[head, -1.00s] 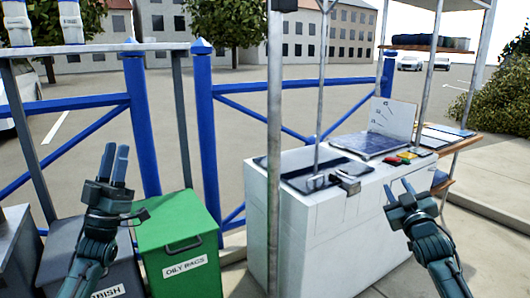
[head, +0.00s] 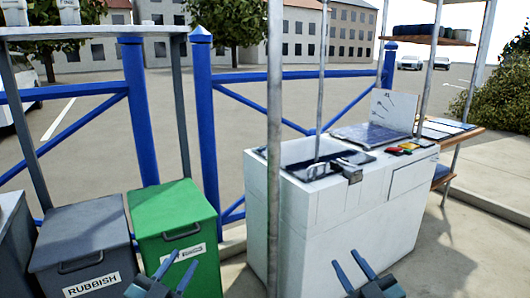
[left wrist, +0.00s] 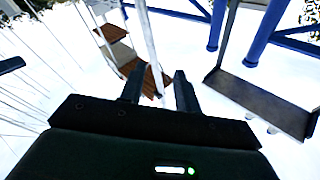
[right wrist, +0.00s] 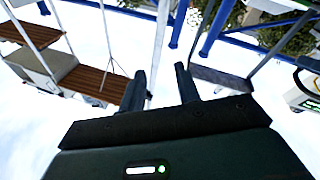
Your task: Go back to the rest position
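My left gripper (head: 172,270) is low in the head view, in front of the green bin. Its two fingers stand apart with nothing between them. The left wrist view also shows its fingers (left wrist: 159,92) parted and empty. My right gripper (head: 353,268) is low in the head view, in front of the white cabinet's lower part. Its fingers are apart and empty. The right wrist view shows the same open fingers (right wrist: 161,90). Both hands are cut off by the lower edge of the head view.
A green bin (head: 165,212) and a grey rubbish bin (head: 85,232) stand at the left. A white cabinet (head: 325,225) with a recessed top stands at the right. A metal pole (head: 274,130) rises in front of it. A blue fence (head: 203,120) runs behind.

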